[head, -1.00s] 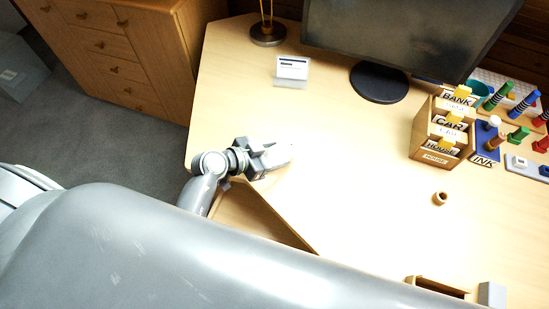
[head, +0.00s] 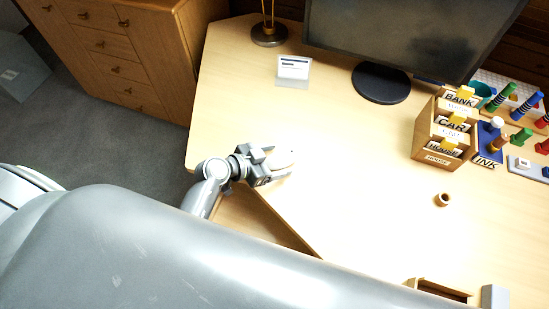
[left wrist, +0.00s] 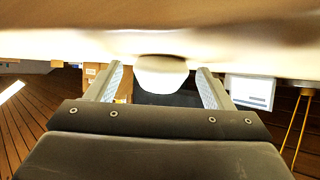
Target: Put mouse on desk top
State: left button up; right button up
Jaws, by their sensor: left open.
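The mouse (head: 281,158) is a small pale rounded shape, washed out by glare, at the left part of the desk top (head: 330,190) near its front edge. It also shows as a white rounded shape in the left wrist view (left wrist: 161,72), against the pale desk surface. My left gripper (head: 280,164) is open, with one finger on each side of the mouse. In the left wrist view, gaps show between the mouse and both fingers. Whether the mouse's whole underside touches the desk is hidden. My right gripper is not in view.
A monitor (head: 400,40) stands at the back, with a small white card (head: 293,68) to its left. A wooden letter box (head: 437,158), colored stamps (head: 500,97) and a small wooden ring (head: 442,199) are at the right. The desk's middle is clear.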

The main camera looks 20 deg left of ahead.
pick_arm(q)
jog(key=shift+r, duration=0.1)
jog(key=p+v, duration=0.1)
jog(key=v, duration=1.1)
jog(key=shift+s, duration=0.1)
